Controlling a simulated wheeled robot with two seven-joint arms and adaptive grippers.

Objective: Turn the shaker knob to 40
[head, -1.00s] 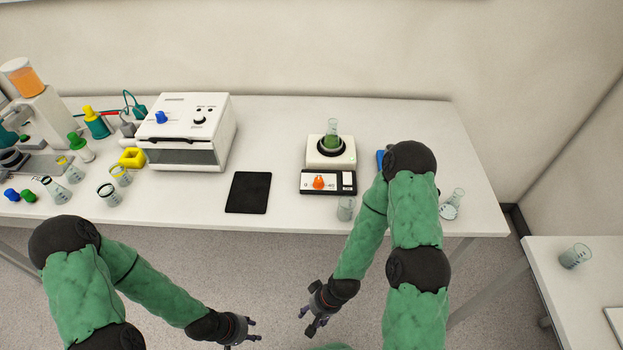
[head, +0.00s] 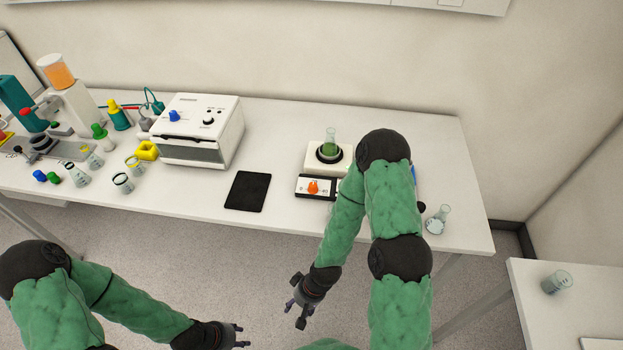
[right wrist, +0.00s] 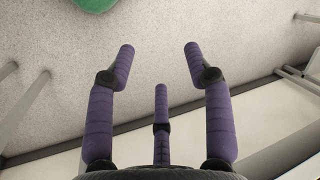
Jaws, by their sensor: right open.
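The shaker (head: 312,159) is a small white device on the table, right of centre in the head view. Its black and white front panel carries an orange knob (head: 313,187); I cannot read the setting. A flask with green liquid (head: 330,145) stands on its round dark top. My right arm hides the panel's right end. My right gripper (head: 295,312) hangs below the table's front edge, open and empty, away from the knob. It also shows in the right wrist view (right wrist: 160,55), fingers apart over floor. My left gripper (head: 243,336) is low at the bottom, empty; its fingers look apart.
A white box device with a blue knob (head: 200,130) stands left of the shaker. A black pad (head: 248,191) lies between them. Several beakers and bottles crowd the left end. A flask (head: 437,219) stands right of my right arm. A second table (head: 525,300) is at right.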

